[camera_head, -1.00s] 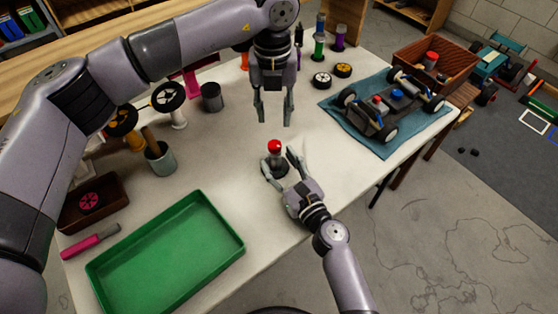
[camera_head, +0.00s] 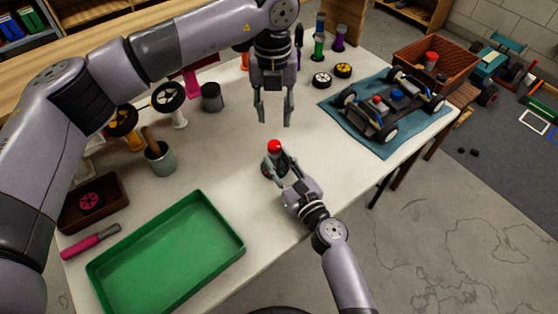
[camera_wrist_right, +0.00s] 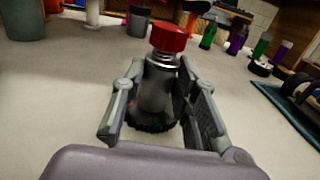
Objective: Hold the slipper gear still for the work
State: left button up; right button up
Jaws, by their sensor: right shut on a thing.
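The slipper gear (camera_head: 274,147) stands upright on the white table, with a red cap on top. In the right wrist view it shows as a red cap (camera_wrist_right: 170,38) over a spring and a dark grey body (camera_wrist_right: 157,88), with a dark toothed edge low down. My right gripper (camera_head: 275,165) is shut around the grey body, one finger on each side and the red cap above the fingers. My left gripper (camera_head: 273,118) is open and empty, pointing down above the table behind the slipper gear. The fingers partly hide the gear's lower sides.
A green tray (camera_head: 238,222) lies at the front left. The RC car (camera_head: 390,105) sits on a blue cloth (camera_head: 402,145) at the right. A grey cup (camera_head: 161,160) stands left. The table around the gear is clear.

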aim_at(274, 144)
grip_shut()
pick_arm(q)
jog(key=shift+o, duration=1.6)
jog(key=shift+r+m, duration=0.3)
jog(key=shift+m, duration=0.6)
notch_tip(274, 144, down, 10)
jog(key=m, duration=0.7)
jog(key=shift+f, duration=0.2)
